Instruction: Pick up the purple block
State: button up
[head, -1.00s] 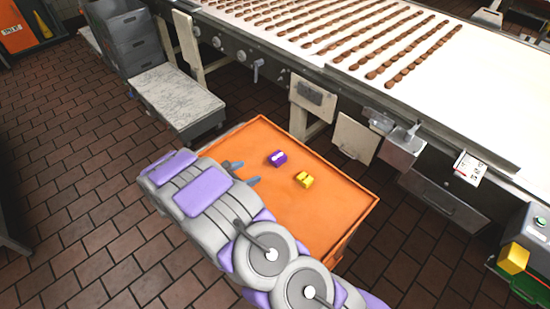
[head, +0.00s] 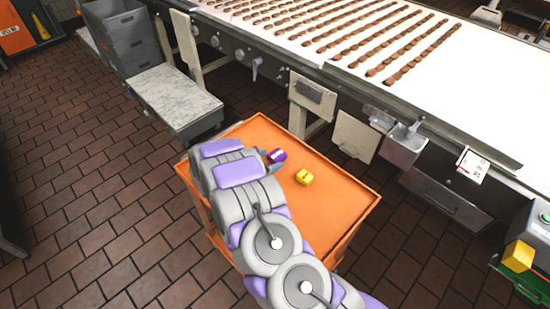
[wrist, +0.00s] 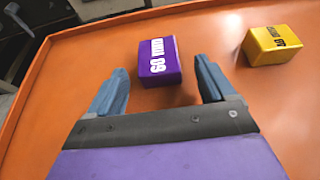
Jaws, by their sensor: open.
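The purple block (head: 277,156) with white markings lies on the orange tray-like cart top (head: 340,195). In the wrist view the purple block (wrist: 160,62) sits just ahead of my gripper (wrist: 161,85), its near end reaching between the two blue fingertips. My gripper (head: 270,162) shows only in part in the head view, mostly hidden by my arm. A yellow block (head: 304,178) lies to the right; it also shows in the wrist view (wrist: 272,45).
The orange cart has a raised rim. A conveyor (head: 400,60) with rows of brown pieces stands behind it. A low grey-topped cart (head: 178,98) and grey crates (head: 122,35) stand at the back left. Tiled floor is open at the left.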

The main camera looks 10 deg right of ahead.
aim_at(276, 154)
jog(key=x, duration=0.3)
jog(key=b+x, duration=0.1)
jog(key=x, duration=0.1)
jog(key=shift+w+d+r, duration=0.15)
jog(key=shift+d+r, duration=0.05)
jog(key=shift+r, duration=0.15)
jog(key=shift+a, duration=0.1)
jog(key=shift+a, duration=0.15)
jog(key=shift+c, duration=0.6)
jog(key=shift+d, duration=0.25)
jog(key=c, duration=0.6)
jog(key=shift+a, duration=0.1)
jog(key=c, duration=0.4)
jog(key=shift+r, duration=0.2)
